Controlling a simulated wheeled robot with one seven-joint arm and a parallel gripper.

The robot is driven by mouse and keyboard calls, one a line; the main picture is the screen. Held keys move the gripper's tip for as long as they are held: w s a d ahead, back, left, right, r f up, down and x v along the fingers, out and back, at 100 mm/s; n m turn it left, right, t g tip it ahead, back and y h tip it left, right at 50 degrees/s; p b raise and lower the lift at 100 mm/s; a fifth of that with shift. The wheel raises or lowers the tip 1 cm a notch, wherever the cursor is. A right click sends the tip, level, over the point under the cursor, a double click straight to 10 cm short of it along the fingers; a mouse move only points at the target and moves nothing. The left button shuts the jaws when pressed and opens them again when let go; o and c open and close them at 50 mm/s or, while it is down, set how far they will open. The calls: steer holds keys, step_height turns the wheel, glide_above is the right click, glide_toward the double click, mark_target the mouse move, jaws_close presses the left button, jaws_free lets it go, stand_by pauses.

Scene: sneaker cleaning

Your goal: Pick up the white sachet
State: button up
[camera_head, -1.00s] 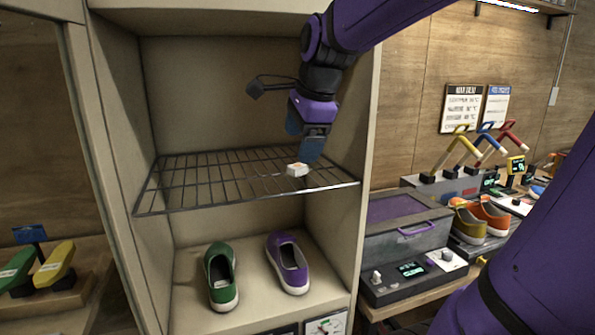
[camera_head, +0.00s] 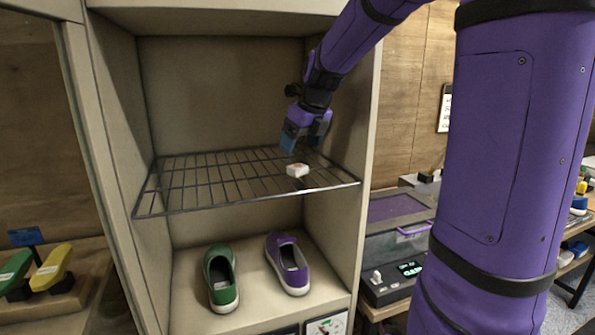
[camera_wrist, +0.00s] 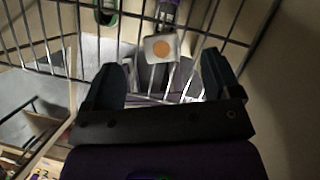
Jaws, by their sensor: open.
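The white sachet (camera_head: 297,170) lies on the wire shelf (camera_head: 190,190), near its front right part. In the wrist view the white sachet (camera_wrist: 161,48) shows an orange round mark and lies beyond the fingertips, between their lines. My gripper (camera_head: 301,147) is above the shelf, a little behind the sachet in the head view, pointing down. In the wrist view my gripper (camera_wrist: 165,70) has its two dark fingers spread apart with nothing between them. The gripper does not appear to touch the sachet.
The shelf sits in a beige cabinet, its right wall (camera_head: 352,110) close to my gripper. Below stand a green shoe (camera_head: 221,280) and a purple shoe (camera_head: 288,264). A grey box (camera_head: 395,240) stands right of the cabinet. The shelf's left side is clear.

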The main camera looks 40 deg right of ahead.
steer(key=shift+x, duration=3.15)
steer(key=c, duration=1.1)
steer(key=shift+a, duration=0.1)
steer(key=shift+r, duration=0.5)
steer(key=r, duration=0.2)
steer(key=shift+s+a+r, duration=0.15)
steer(key=shift+a+r, duration=0.25)
steer(key=s+a, duration=0.2)
steer(key=a, duration=0.2)
steer(key=s+a+r, duration=0.1)
steer(key=s+a, duration=0.1)
steer(key=a, duration=0.3)
steer(key=s+a, duration=0.2)
steer(key=a, duration=0.3)
steer(key=shift+r, duration=0.15)
